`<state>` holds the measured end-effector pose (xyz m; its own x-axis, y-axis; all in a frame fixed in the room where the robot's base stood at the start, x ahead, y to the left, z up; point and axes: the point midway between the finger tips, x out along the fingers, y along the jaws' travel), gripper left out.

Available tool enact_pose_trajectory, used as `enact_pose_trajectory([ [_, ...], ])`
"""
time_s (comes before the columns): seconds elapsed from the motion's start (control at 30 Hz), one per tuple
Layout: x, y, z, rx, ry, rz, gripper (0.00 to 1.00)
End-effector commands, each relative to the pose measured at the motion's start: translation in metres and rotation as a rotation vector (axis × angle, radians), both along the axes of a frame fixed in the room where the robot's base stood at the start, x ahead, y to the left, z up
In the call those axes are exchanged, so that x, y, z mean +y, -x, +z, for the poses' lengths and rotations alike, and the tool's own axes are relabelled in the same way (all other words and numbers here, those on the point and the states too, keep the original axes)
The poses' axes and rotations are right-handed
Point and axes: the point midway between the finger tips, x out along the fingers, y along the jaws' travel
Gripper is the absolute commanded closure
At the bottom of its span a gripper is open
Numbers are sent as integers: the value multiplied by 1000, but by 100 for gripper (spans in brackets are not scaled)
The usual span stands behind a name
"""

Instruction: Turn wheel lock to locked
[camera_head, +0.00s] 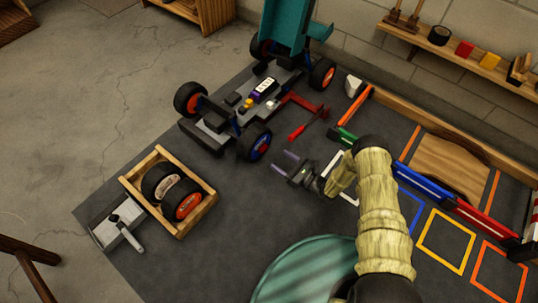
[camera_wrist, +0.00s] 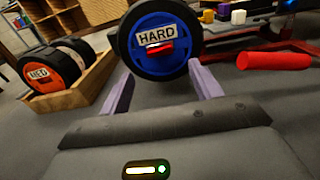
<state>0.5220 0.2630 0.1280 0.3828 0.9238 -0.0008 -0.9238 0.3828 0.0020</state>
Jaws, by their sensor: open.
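The racecar (camera_head: 240,105) stands on the dark mat with its near wheel (camera_head: 260,147) facing my gripper. In the wrist view this wheel (camera_wrist: 150,20) has a blue hub and a white label reading HARD. A small red bar (camera_wrist: 160,49), which looks like the wheel lock, lies nearly level across the hub below the label. My gripper (camera_head: 284,161) is open and empty, pointing at the wheel from the right. In the wrist view its two purple fingers (camera_wrist: 160,68) reach toward the wheel's lower left and right sides. I cannot tell whether they touch it.
A red handle (camera_wrist: 273,61) sits right of the wheel; it also shows in the head view (camera_head: 297,132). A wooden crate (camera_head: 208,212) holds two wheels, with a grey tool (camera_head: 120,225) beside it. A round teal surface (camera_head: 300,275) lies near my arm. The mat between crate and gripper is clear.

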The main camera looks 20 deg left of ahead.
Motion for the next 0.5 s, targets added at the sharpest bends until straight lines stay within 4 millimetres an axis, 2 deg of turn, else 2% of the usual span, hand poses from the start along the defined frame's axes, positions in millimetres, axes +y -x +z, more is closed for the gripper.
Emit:
enact_pose_trajectory([
  [0.03,10,-3,-3,-4,0,5,36],
  [0.3,51,-21,-3,-3,0,4,36],
  [0.5,65,-27,-1,-1,-1,1,36],
])
